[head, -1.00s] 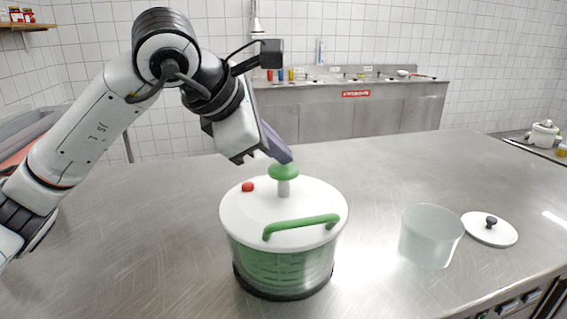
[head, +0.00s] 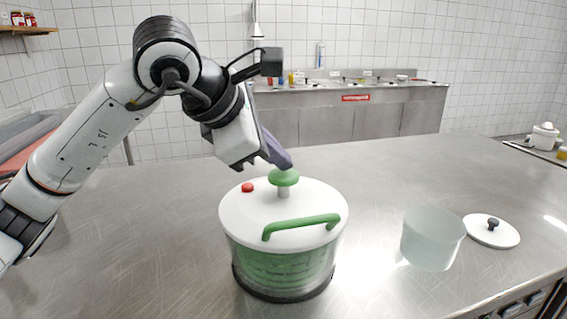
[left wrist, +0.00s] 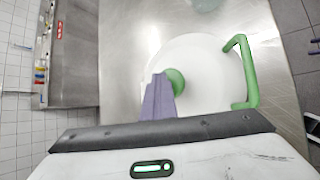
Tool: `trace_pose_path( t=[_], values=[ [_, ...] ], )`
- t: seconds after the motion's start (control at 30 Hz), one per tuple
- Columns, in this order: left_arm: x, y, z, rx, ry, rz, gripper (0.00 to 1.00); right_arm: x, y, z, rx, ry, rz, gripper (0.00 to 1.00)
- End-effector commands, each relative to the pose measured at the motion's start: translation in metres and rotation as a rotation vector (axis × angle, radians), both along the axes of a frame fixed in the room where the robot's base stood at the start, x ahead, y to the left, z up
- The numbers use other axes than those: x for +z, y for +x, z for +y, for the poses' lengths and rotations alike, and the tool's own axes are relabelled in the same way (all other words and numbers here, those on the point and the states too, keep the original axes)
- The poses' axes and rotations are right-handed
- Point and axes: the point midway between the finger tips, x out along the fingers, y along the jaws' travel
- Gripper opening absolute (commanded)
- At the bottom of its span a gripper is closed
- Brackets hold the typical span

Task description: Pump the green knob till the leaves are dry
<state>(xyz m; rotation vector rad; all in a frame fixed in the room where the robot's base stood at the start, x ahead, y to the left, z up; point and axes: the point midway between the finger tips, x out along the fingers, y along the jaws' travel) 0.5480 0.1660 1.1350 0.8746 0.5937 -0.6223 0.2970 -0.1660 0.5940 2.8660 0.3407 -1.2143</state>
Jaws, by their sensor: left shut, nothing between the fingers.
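A salad spinner (head: 284,240) with a white lid and a clear bowl stands on the steel counter, green showing through its wall. The green knob (head: 284,178) sits on a short pale stem at the lid's centre; it also shows in the left wrist view (left wrist: 175,80). A red button (head: 247,187) and a green handle (head: 301,226) are on the lid. My left gripper (head: 288,164) is shut and empty, its fingertips right at the knob's top; whether they touch it I cannot tell. In the left wrist view its fingers (left wrist: 158,98) partly cover the knob. My right gripper is not in view.
A frosted clear container (head: 432,240) and a white lid with a dark knob (head: 491,231) stand to the right on the counter (head: 400,170). A second steel counter (head: 350,115) is at the back. The counter left of the spinner is clear.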

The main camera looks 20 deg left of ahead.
Motion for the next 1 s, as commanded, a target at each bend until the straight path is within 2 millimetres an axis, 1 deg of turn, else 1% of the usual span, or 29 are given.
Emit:
trace_pose_path(
  t=[0.03, 1.0],
  values=[
    [-0.004, 0.0, 0.0, 0.001, 0.003, 0.006, 0.0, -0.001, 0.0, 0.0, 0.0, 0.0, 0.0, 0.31],
    [-0.014, 0.0, 0.0, 0.001, 0.004, 0.008, 0.0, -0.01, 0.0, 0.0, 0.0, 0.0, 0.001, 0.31]
  ],
)
